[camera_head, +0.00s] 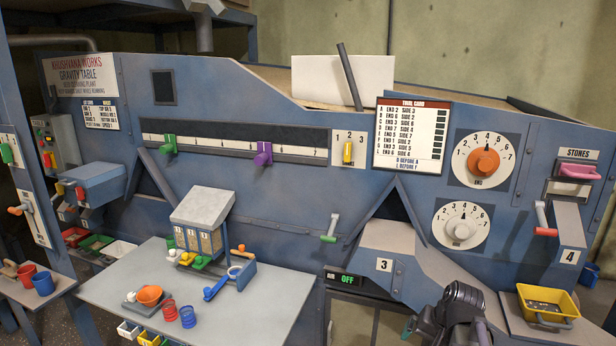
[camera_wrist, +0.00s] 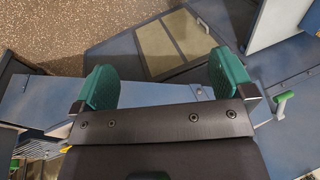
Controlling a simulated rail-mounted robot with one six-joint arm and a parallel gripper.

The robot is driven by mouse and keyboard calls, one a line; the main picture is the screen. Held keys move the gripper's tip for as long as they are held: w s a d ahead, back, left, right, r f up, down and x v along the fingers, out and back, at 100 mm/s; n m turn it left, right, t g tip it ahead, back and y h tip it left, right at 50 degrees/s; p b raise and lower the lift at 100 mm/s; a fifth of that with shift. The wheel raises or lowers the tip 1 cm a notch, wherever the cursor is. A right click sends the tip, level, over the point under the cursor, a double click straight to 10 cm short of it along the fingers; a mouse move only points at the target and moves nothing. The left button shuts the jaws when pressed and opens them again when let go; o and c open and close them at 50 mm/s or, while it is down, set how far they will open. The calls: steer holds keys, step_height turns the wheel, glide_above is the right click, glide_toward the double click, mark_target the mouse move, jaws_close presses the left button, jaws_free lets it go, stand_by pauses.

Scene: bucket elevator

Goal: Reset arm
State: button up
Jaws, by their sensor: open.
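My gripper has two green finger pads and is open and empty in the wrist view (camera_wrist: 165,85). The pads stand wide apart with nothing between them. Behind them are a blue panel, a grey-framed window panel (camera_wrist: 165,45) and brown speckled floor (camera_wrist: 75,30). In the head view my dark arm shows at the lower right, in front of the blue gravity table machine (camera_head: 270,205). A green fingertip shows at its left, low in the picture; the rest of the gripper is hidden or cut off. A green-handled lever (camera_wrist: 283,102) is right of the fingers in the wrist view, apart from them.
The machine front carries an orange dial (camera_head: 483,162), a white dial (camera_head: 461,229), a purple slider (camera_head: 264,153) and a green-handled lever (camera_head: 331,228). A yellow tray (camera_head: 547,306) stands at the lower right. A grey table (camera_head: 255,310) with cups and a sample box is at left.

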steer(key=s+a+n+g+h, duration=0.1)
steer(key=s+a+n, duration=0.2)
steer(key=a, duration=0.5)
steer(key=s+a+n+g+h, duration=0.1)
steer(key=s+a+n, duration=0.2)
steer(key=a, duration=0.6)
steer(key=shift+s+f+g, duration=0.35)
steer(key=shift+g, duration=0.05)
